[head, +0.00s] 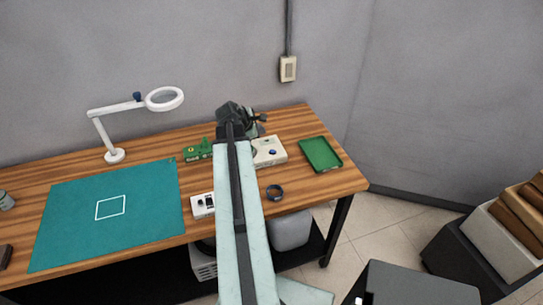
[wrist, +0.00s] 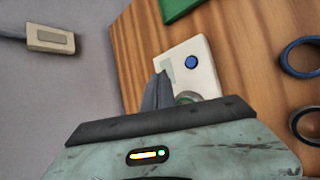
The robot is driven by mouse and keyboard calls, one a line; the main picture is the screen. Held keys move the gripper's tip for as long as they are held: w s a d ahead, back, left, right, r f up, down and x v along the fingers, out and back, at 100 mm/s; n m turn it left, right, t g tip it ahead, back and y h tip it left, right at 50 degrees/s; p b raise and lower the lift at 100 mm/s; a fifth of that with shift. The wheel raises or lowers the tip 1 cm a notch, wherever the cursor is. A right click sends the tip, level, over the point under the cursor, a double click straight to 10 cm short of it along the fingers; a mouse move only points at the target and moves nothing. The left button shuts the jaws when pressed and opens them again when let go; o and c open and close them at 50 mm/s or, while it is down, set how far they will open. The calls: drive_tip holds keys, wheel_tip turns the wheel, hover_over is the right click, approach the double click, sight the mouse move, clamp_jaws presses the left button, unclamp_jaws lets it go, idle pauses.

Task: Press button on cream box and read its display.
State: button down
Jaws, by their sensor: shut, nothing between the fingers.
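The cream box (head: 277,158) sits on the wooden table, partly hidden behind my arm in the head view. A blue round button (head: 272,152) is on its top. In the wrist view, the cream box (wrist: 205,78) shows with its blue button (wrist: 191,62) and a pale grey-green panel beside it, which may be the display; no reading is legible. My gripper (head: 262,118) is shut and empty, above the back of the table near the box. Its dark fingers (wrist: 158,92) overlap the box's left edge in the wrist view; I cannot tell whether they touch it.
A green tray (head: 320,154) lies right of the box. A dark ring (head: 274,192) lies in front; the wrist view shows two rings. A small white device (head: 203,205), a teal mat (head: 150,225) and a magnifier lamp (head: 114,155) are to the left. A switch (head: 288,68) is on the wall.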

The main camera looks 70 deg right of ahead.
sight(271, 153)
drive_tip(key=shift+n, duration=0.3)
drive_tip(key=s+d, duration=0.1)
drive_tip(key=s, duration=0.1)
drive_tip(key=s+d, duration=0.1)
drive_tip(key=shift+s+d+r, duration=0.1)
drive_tip(key=shift+s+r, duration=0.1)
drive_tip(key=shift+s, duration=0.15)
drive_tip(key=shift+f, duration=0.1)
wheel_tip(271, 153, down, 9)
drive_tip(key=b, duration=0.9)
drive_tip(key=shift+r, duration=0.2)
idle(0.7)
drive_tip(key=shift+f, duration=0.15)
drive_tip(key=shift+w+f+b, duration=0.1)
drive_tip(key=shift+f+b, duration=0.15)
drive_tip(key=shift+b, duration=0.1)
